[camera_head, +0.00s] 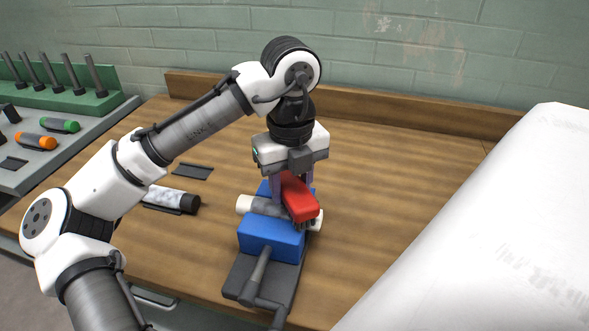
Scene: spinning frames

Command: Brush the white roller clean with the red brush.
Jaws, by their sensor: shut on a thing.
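My gripper (291,178) is shut on the red brush (301,197) and points down over the vise. The brush slants toward the lower right, with dark bristles under its near end. A small roller with white ends (245,204) lies across the blue vise (270,238), held between its jaws; its middle looks grey. The brush is above the right part of this roller and hides some of it. I cannot tell whether the bristles touch it.
The vise handle (262,265) sticks out toward the front. Left of it lie another roller with a black end (188,203) and a dark flat plate (193,172). A large white rounded body (490,240) with grey smudges fills the right. A rack of pegs (62,90) stands at left.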

